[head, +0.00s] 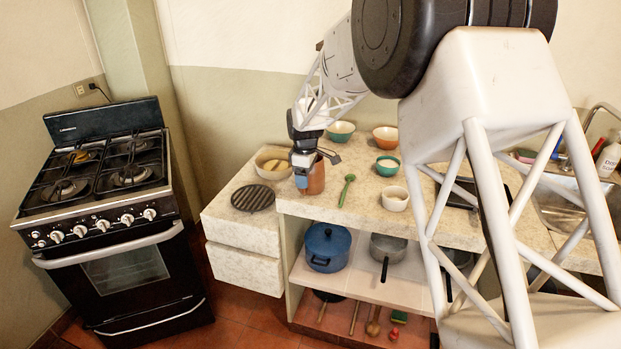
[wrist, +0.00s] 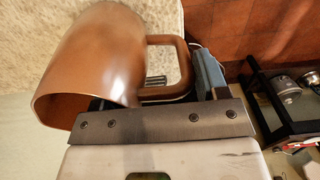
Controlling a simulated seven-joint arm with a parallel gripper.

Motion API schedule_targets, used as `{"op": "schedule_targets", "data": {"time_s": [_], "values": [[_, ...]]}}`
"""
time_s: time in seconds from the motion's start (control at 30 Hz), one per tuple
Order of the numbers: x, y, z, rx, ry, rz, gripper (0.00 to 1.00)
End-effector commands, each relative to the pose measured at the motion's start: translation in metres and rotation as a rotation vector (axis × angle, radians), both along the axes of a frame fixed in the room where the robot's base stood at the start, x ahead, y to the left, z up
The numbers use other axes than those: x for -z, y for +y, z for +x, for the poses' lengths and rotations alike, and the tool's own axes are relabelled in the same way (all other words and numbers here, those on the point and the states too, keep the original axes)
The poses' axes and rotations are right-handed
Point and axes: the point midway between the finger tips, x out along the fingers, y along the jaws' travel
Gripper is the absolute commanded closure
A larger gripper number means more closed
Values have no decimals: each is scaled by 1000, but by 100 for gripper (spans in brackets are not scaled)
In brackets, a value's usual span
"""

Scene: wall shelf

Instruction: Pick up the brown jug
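The brown jug (head: 317,178) stands on the counter near its front edge in the head view. In the wrist view the jug (wrist: 98,58) fills the upper left, its rim toward the lower left and its handle toward the right. My gripper (head: 303,180) is down at the jug in the head view. In the wrist view its blue-grey right finger is just outside the handle. The other finger is mostly hidden behind the jug's body. The fingers look wide apart, with the handle between them; I cannot tell whether either touches it.
A black round grate (head: 253,198) lies left of the jug, and a beige bowl (head: 272,163) is behind it. A green spoon (head: 346,190) and white bowl (head: 394,199) are to the right. The stove (head: 112,225) stands at the left, apart from the counter.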

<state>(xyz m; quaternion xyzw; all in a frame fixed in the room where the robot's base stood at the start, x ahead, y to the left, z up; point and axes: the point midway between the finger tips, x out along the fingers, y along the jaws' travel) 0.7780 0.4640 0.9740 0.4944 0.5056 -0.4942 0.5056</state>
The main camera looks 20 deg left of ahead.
Motion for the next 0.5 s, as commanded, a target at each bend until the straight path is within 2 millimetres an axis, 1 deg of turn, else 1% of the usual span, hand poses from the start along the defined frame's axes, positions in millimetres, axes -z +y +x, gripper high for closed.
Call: {"op": "schedule_targets", "data": {"time_s": [0.03,0.2,0.23,0.27,0.5], "values": [[0,0,0,0,0,0,49],[0,0,0,0,0,0,75],[0,0,0,0,0,0,80],[-1,0,0,0,-1,0,82],[-1,0,0,0,-1,1,82]]}}
